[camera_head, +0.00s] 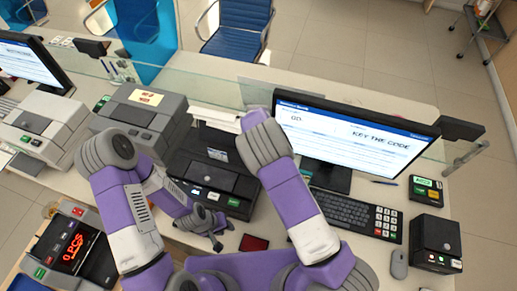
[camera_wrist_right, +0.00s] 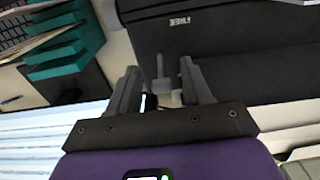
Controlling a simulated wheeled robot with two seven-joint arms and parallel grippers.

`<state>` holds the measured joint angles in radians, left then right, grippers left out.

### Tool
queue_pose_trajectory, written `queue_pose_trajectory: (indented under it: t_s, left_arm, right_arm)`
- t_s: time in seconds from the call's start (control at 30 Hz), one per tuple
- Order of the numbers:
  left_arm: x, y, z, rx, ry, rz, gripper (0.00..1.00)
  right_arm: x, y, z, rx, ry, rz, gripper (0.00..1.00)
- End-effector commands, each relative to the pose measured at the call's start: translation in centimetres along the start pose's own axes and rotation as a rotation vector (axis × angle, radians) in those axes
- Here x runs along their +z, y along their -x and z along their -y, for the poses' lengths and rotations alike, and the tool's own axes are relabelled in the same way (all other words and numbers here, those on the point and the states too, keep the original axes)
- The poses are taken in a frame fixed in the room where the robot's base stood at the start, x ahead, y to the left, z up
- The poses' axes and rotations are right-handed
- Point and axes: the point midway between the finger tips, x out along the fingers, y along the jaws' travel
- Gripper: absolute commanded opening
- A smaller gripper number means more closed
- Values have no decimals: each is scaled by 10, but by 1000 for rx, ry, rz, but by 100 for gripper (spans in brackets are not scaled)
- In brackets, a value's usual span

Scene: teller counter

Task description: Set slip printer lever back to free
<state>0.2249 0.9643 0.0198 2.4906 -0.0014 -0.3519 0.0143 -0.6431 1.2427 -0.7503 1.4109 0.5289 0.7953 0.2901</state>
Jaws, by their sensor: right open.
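The dark slip printer (camera_head: 207,184) stands mid-counter in the head view, with a slip-like label on top and lit buttons on its front. In the right wrist view its dark body (camera_wrist_right: 235,45) carries the word FREE. A small grey lever (camera_wrist_right: 161,76) stands out below that word. My right gripper (camera_wrist_right: 160,70) is open, with a finger on each side of the lever; I cannot tell whether they touch. In the head view my right arm hides that hand. My left gripper (camera_head: 222,234) is open and empty, low in front of the printer.
A monitor (camera_head: 355,135) reading KEY THE CODE and a keyboard (camera_head: 340,208) stand to the right. A grey machine (camera_head: 140,118) and a red-display counter (camera_head: 75,245) are left. A glass screen (camera_head: 215,93) runs behind. A dark red item (camera_head: 254,242) lies in front.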

Motion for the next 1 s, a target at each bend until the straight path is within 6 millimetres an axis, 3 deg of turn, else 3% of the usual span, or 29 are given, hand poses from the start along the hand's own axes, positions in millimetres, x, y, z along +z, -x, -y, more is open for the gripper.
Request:
queue_pose_trajectory:
  t_s: [0.17,0.47,0.77,1.0]
  left_arm:
    - [0,0,0,0,0,0,34]
    - [0,0,0,0,0,0,34]
    - [0,-3,1,0,0,0,34]
    - [0,-11,4,0,0,0,34]
  right_arm:
    - [0,0,0,0,0,0,47]
    - [0,0,0,0,0,0,1]
    - [2,0,0,-1,1,-34,0]
    - [12,-1,0,0,3,-166,0]
